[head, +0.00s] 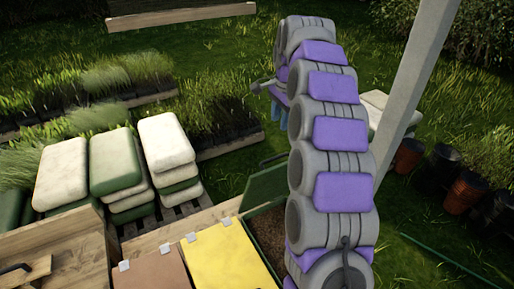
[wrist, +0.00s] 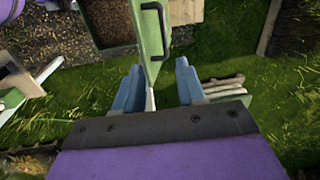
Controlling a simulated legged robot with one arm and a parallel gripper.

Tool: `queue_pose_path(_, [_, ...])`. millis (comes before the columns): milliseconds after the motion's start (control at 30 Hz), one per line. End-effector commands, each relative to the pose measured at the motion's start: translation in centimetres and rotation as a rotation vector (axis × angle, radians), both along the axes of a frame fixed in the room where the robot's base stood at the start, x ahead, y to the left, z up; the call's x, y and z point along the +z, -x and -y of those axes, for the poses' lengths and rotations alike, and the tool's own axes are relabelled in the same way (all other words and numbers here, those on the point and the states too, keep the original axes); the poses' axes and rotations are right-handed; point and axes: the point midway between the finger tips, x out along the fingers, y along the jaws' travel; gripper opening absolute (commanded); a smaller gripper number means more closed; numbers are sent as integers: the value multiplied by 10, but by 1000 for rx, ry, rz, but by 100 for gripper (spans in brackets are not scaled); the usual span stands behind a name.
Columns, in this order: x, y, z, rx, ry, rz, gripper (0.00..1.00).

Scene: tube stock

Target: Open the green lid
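The green lid (head: 268,188) stands raised and tilted beside the yellow lid in the head view, with brown filling (head: 268,228) showing in the bin below it. In the wrist view the lid (wrist: 151,72) is seen nearly edge-on, with a dark handle (wrist: 155,30) on its right face. My gripper (wrist: 157,82) is open, with blue fingers spread on either side of the lid's lower end in the picture. Neither finger clearly touches the lid. In the head view my arm hides part of the lid and bin.
A yellow lid (head: 228,258) and a brown lid (head: 152,272) lie shut to the left. Stacked pale and green sacks (head: 166,143) sit on a pallet further left. A grey post (head: 415,85) and dark pots (head: 467,190) stand right of my arm. Grass lies behind.

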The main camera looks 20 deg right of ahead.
Motion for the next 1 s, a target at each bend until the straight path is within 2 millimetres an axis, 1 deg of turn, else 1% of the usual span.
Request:
queue_pose_path(33, [3,-4,6,-20,-1,5,40])
queue_pose_path(133, [2,-6,12,-43,-3,7,40])
queue_pose_path(267, [-6,-8,12,-46,-4,7,40])
queue_pose_path(367, [-17,-9,8,-44,-3,1,40])
queue_pose_path(467, [-32,-11,6,-42,-1,3,40])
queue_pose_path(633, [-63,-15,2,-42,1,0,40])
queue_pose_path(1000, [-136,-24,6,-42,-2,-1,40])
